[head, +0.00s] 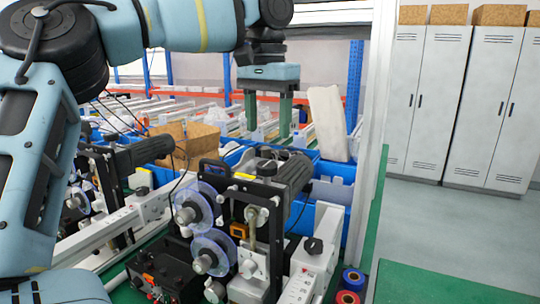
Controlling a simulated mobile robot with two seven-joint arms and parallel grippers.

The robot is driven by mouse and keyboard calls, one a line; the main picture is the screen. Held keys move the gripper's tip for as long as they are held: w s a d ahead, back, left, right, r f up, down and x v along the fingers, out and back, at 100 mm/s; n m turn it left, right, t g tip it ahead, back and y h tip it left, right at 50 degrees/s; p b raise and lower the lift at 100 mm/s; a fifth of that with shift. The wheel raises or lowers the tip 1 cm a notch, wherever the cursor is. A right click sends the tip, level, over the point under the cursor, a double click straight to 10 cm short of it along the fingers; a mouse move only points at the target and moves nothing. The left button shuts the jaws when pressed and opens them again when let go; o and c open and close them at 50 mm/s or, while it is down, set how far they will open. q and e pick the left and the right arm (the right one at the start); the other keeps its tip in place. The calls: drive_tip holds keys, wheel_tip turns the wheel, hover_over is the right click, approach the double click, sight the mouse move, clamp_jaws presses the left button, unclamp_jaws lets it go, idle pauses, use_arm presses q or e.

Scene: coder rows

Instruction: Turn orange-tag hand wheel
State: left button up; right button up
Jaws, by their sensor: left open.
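A coder machine (245,215) stands in the near middle, with clear-disc reels (193,205) on its left side. A black knob (313,246) sits on its white rail. An orange part (148,280) shows on a black control box at the lower left, and a small orange-framed unit (238,230) is on the machine's front. I cannot make out which part is the orange-tag hand wheel. My left gripper (268,124) points down above and behind the machine. Its two green fingers are apart with nothing held between them. My right gripper is out of view.
A second similar machine (110,165) stands to the left. Blue bins (325,215) and cardboard boxes (187,143) lie behind. A white post (374,120) rises to the right. Red and blue rolls (351,280) lie at the lower right. Open floor (450,225) leads to grey lockers (440,90).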

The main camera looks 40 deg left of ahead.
sight(268, 163)
use_arm(q)
drive_tip(key=shift+s+f, duration=0.15)
drive_tip(key=shift+f, duration=0.3)
drive_tip(key=shift+w+f+p, duration=0.2)
drive_tip(key=shift+f+p, duration=0.1)
drive_tip(key=shift+f, duration=3.1)
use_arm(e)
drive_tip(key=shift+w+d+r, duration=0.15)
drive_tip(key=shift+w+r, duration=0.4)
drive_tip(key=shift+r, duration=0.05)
use_arm(q)
drive_tip(key=c, duration=1)
drive_tip(key=shift+o, duration=0.2)
